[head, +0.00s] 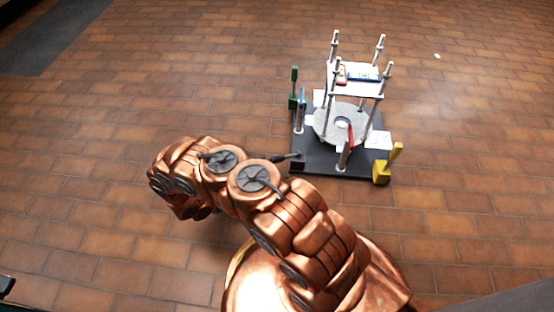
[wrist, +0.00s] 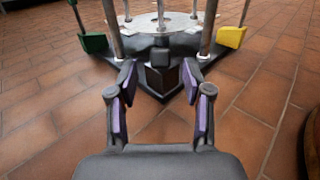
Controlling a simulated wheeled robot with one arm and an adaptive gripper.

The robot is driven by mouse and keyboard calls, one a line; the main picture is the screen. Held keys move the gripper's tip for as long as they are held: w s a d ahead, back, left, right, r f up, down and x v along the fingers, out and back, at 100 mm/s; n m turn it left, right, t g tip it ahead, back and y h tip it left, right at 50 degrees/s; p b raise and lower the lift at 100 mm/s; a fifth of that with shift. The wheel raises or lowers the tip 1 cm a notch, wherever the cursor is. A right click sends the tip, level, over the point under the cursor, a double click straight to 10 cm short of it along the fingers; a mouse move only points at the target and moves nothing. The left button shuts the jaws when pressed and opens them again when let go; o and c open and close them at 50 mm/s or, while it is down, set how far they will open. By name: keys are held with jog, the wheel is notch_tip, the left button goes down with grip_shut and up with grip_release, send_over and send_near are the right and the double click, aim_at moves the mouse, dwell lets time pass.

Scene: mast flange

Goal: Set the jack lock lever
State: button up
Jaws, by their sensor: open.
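A dark base plate (head: 330,168) stands on the tiled floor and carries a mast fixture. A green lever (head: 294,85) stands upright at its left side, and a yellow lever (head: 395,152) tilts at its front right corner. A red lever (head: 350,138) leans near the middle. I cannot tell which is the jack lock lever. My gripper (wrist: 159,80) is open and empty, facing a dark block (wrist: 160,76) at the plate's near corner. In the wrist view the green lever (wrist: 92,42) is left and the yellow lever (wrist: 231,37) right, both apart from my fingers.
A round grey flange (head: 325,126) lies on the fixture below a white upper plate (head: 345,88) on upright posts. Red and blue items rest on the upper plate. The posts stand close to the levers. The floor around the base is clear.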

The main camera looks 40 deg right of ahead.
aim_at(277, 157)
jog(key=shift+w+d+b, duration=0.2)
jog(key=shift+d+b, duration=0.8)
jog(key=shift+d, duration=1.95)
jog(key=shift+c, duration=0.4)
grip_shut()
